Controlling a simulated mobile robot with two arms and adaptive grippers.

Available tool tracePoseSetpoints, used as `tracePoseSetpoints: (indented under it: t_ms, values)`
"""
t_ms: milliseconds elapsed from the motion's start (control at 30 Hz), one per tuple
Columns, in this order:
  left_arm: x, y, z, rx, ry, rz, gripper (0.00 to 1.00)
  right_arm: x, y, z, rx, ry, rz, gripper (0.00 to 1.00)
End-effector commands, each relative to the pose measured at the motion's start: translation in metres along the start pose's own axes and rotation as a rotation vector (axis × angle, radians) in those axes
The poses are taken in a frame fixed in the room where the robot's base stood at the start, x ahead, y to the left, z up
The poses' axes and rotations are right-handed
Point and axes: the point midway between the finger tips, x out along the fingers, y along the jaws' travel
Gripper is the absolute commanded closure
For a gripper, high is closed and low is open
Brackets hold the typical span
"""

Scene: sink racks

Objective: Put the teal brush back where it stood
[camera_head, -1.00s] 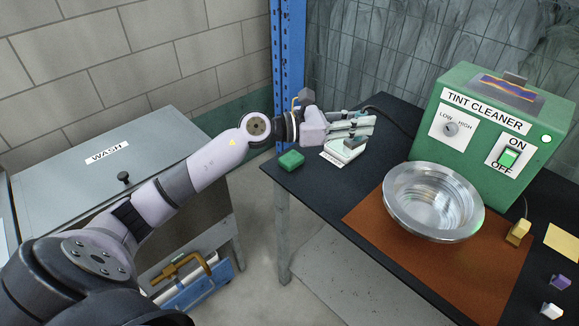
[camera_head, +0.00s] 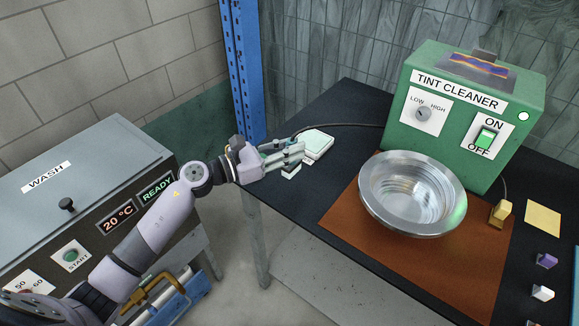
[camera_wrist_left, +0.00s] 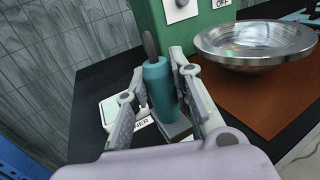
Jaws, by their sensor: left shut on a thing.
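The teal brush (camera_wrist_left: 158,88) is between the fingers of my left gripper (camera_head: 291,158), which is shut on it. In the left wrist view it stands roughly upright, its narrow dark end pointing up, with a grey block shape at its lower end. My left gripper is low at the left edge of the dark table (camera_head: 345,104), just left of a white, teal-edged pad (camera_head: 318,144) with a partly hidden label. I cannot tell whether the brush touches the table. My right gripper is out of view.
A metal bowl (camera_head: 412,218) sits on a brown mat (camera_head: 350,238) before the green tint cleaner (camera_head: 440,135). A gold piece (camera_head: 501,213) is right of the bowl. A blue post (camera_head: 243,75) rises behind my gripper. The grey wash machine (camera_head: 100,180) is at left.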

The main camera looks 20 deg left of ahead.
Motion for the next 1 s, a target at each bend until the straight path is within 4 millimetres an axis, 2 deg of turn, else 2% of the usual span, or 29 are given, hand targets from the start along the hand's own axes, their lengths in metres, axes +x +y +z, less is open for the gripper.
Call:
tracePoseSetpoints:
  t_ms: [167, 433, 900, 933, 1000]
  values:
    - [0.000, 0.001, -0.016, -0.001, -0.001, 0.000, 1.00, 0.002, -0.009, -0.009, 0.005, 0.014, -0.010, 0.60]
    - [0.001, 0.000, -0.053, -0.003, -0.001, 0.000, 1.00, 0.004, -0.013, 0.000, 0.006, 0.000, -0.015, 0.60]
    - [0.000, 0.000, -0.062, 0.001, -0.001, -0.001, 1.00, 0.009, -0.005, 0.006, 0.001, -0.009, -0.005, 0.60]
    - [0.000, 0.000, -0.060, 0.001, 0.000, -0.001, 0.77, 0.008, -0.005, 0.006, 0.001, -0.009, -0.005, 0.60]
    - [0.000, 0.000, -0.060, 0.001, 0.000, -0.001, 0.72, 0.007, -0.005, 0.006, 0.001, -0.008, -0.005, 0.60]
